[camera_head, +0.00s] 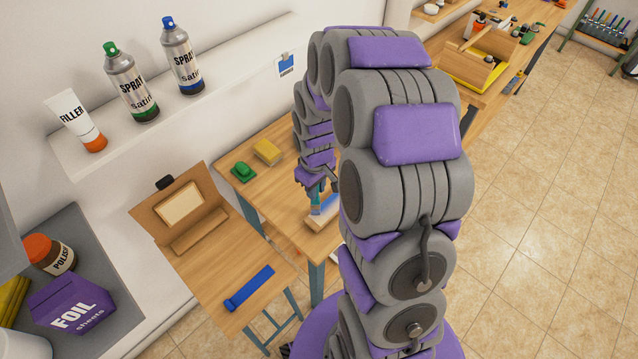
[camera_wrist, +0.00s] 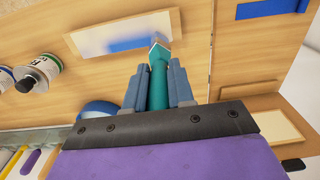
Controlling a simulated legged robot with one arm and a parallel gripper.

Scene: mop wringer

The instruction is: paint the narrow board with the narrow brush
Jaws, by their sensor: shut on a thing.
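My gripper (camera_head: 313,183) is shut on a brush with a teal handle (camera_wrist: 158,90), seen between the two fingers (camera_wrist: 157,78) in the wrist view. The brush's pale tip (camera_wrist: 160,48) is at the edge of a light wooden board (camera_wrist: 162,22); I cannot tell whether it touches. The board (camera_head: 318,221) lies on the table in the head view, partly hidden by my arm. A blue patch covers part of its upper face, and the rest is bare and pale.
A blue strip (camera_head: 250,288) lies on the lower wooden surface near a framed pale panel (camera_head: 181,205). A yellow block (camera_head: 268,152) and a green object (camera_head: 243,172) sit on the table. Cans (camera_wrist: 38,70) show at left in the wrist view.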

